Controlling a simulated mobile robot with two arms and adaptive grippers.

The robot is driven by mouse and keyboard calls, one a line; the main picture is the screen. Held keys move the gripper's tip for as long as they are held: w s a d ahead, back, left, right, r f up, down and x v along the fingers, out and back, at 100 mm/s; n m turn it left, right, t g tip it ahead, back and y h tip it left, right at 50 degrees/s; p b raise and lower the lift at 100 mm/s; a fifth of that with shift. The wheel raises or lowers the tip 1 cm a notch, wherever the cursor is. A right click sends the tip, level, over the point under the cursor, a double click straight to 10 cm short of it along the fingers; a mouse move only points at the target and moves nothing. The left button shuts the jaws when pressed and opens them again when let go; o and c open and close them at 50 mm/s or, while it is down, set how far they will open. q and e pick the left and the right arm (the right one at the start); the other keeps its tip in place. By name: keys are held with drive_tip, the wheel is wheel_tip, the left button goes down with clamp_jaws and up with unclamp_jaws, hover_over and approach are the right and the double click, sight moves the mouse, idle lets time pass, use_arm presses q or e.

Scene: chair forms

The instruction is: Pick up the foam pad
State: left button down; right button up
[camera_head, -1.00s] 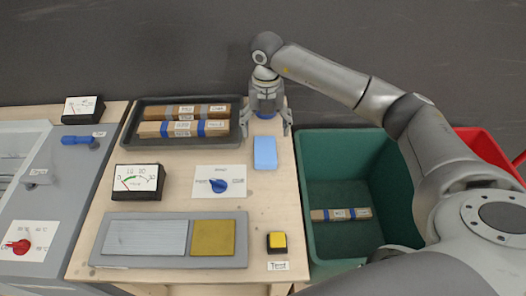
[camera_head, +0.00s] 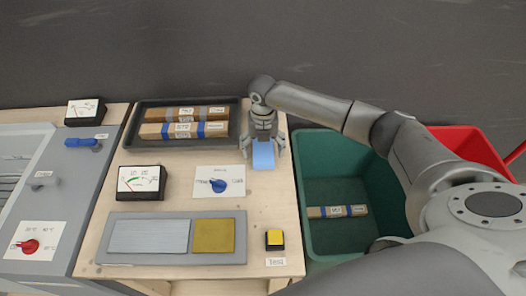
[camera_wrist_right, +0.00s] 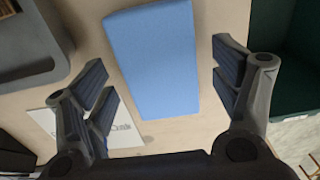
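The foam pad (camera_head: 263,155) is a light blue flat block on the wooden table, near its right edge. My right gripper (camera_head: 263,150) is above its far part, with one finger to each side. In the right wrist view the foam pad (camera_wrist_right: 155,62) lies between the spread fingers of the right gripper (camera_wrist_right: 165,90), with a gap on both sides. The right gripper is open and holds nothing. My left gripper does not show in either view.
A dark tray (camera_head: 133,140) with wrapped bars stands at the back left. A green bin (camera_head: 345,245) holding one bar is just right of the table. A red bin (camera_head: 470,140) is farther right. A dial card (camera_head: 235,174) and a yellow button (camera_head: 275,238) are nearby.

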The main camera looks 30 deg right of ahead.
drive_tip(key=c, duration=0.9)
drive_tip(key=shift+r, duration=0.1)
drive_tip(key=shift+r+b, duration=0.5)
drive_tip(key=shift+r, duration=0.05)
drive_tip(key=s+r+b, duration=0.1)
drive_tip(key=r, duration=0.1)
drive_tip(key=s+a+r, duration=0.1)
drive_tip(key=s+r, duration=0.1)
drive_tip(key=s+r+b, duration=0.1)
drive_tip(key=r, duration=0.2)
drive_tip(key=shift+s+a+r+b, duration=0.1)
drive_tip(key=shift+s+a+b, duration=0.1)
drive_tip(key=shift+a+b, duration=0.1)
drive_tip(key=s+a+r, duration=0.1)
drive_tip(key=s, duration=0.2)
drive_tip(key=s+a+r+b, duration=0.1)
drive_tip(key=s+r, duration=0.1)
drive_tip(key=s, duration=0.1)
drive_tip(key=s+a+r+b, duration=0.1)
drive_tip(key=s, duration=0.1)
drive_tip(key=shift+s+r, duration=0.3)
drive_tip(key=shift+s, duration=0.1)
